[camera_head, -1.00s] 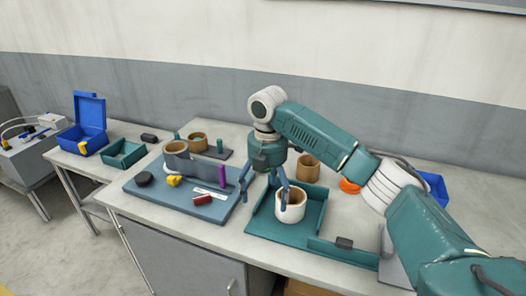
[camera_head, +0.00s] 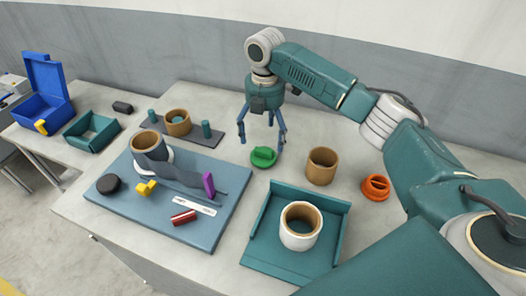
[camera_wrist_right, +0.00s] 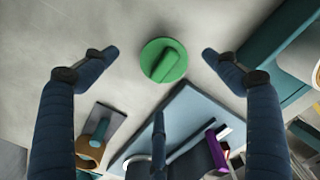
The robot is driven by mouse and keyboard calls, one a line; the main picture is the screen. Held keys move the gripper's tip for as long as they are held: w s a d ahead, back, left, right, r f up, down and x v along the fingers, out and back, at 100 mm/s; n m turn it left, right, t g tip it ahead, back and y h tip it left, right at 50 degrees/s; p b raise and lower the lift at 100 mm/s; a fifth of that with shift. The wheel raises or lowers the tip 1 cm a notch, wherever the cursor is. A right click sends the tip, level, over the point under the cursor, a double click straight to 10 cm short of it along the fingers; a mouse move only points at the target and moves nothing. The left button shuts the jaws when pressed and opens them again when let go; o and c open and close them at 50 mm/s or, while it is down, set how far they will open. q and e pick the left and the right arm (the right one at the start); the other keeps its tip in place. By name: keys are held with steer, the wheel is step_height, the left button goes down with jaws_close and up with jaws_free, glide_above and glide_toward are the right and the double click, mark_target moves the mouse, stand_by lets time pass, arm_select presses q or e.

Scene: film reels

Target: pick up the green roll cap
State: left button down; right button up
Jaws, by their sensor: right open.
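The green roll cap (camera_head: 263,157) lies flat on the grey table, between the blue work board and a brown roll. It is a round disc with a raised grip bar across its top. My right gripper (camera_head: 262,138) is just above it, pointing down, with its fingers spread and empty. In the right wrist view the cap (camera_wrist_right: 163,60) shows whole between the two side fingertips (camera_wrist_right: 155,57), apart from them. A third finger (camera_wrist_right: 158,140) shows below it. My left gripper is in neither view.
A brown roll (camera_head: 321,167) stands right of the cap, with an orange cap (camera_head: 375,187) beyond. A teal tray (camera_head: 274,259) holding a white roll (camera_head: 299,226) is in front. The blue board (camera_head: 215,228) with film parts lies left. Bare table surrounds the green cap.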

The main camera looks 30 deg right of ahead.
mark_target(264, 150)
steer(key=shift+s+f, duration=0.1)
steer(key=shift+f, duration=0.7)
steer(key=f, duration=0.1)
steer(key=f+p, duration=0.1)
steer(key=f, duration=0.1)
steer(key=f+p, duration=0.1)
steer(key=f, duration=0.1)
steer(key=shift+s+a, duration=0.15)
steer(key=shift+a, duration=0.1)
steer(key=shift+f, duration=0.25)
steer(key=shift+c, duration=1)
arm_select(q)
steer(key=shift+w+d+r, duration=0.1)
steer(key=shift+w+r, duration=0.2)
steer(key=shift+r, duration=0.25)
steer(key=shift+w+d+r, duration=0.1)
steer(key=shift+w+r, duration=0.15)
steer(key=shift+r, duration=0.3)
arm_select(e)
steer(key=c, duration=1)
